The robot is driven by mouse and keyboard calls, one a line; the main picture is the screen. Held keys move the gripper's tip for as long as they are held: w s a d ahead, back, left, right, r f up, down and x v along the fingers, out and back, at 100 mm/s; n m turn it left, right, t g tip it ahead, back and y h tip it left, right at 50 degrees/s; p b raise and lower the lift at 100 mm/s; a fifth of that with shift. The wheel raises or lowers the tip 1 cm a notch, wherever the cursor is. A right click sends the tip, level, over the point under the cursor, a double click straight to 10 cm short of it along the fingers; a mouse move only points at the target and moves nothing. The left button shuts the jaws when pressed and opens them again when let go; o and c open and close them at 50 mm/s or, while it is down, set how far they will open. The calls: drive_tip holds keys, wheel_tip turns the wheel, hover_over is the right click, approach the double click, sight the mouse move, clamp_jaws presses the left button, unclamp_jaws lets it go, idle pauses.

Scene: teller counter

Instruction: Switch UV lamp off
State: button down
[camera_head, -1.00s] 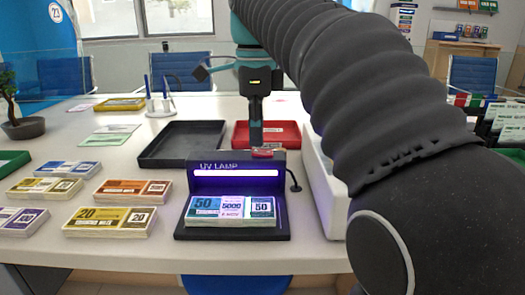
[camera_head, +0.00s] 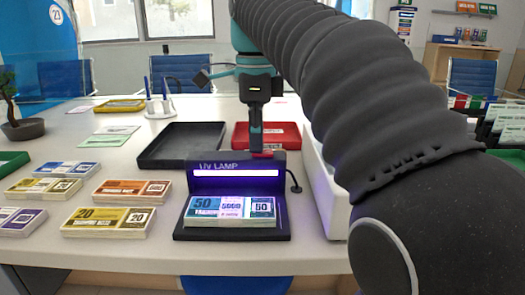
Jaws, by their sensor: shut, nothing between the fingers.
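The UV lamp (camera_head: 283,212) is a dark unit in the middle front of the counter, with "UV LAMP" on its top bar. Its tube glows violet-white and lights a banded stack of notes (camera_head: 231,206) on its base. A small red part (camera_head: 263,154) shows on top of the lamp housing, partly hidden by my gripper. My gripper (camera_head: 257,149) points down with shut, empty fingers at the top of the lamp, over the red part. Whether the fingertips touch it, I cannot tell.
A black tray (camera_head: 146,163) and a red tray (camera_head: 292,138) lie behind the lamp. A white box (camera_head: 330,200) stands right of it. Several banknote bundles (camera_head: 108,221) lie to the left. My arm covers much of the right side.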

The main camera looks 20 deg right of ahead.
drive_tip(key=shift+f, duration=0.2)
drive_tip(key=shift+r, duration=0.15)
wheel_tip(320, 180, up, 5)
drive_tip(key=p, duration=0.5)
drive_tip(key=shift+r, duration=0.9)
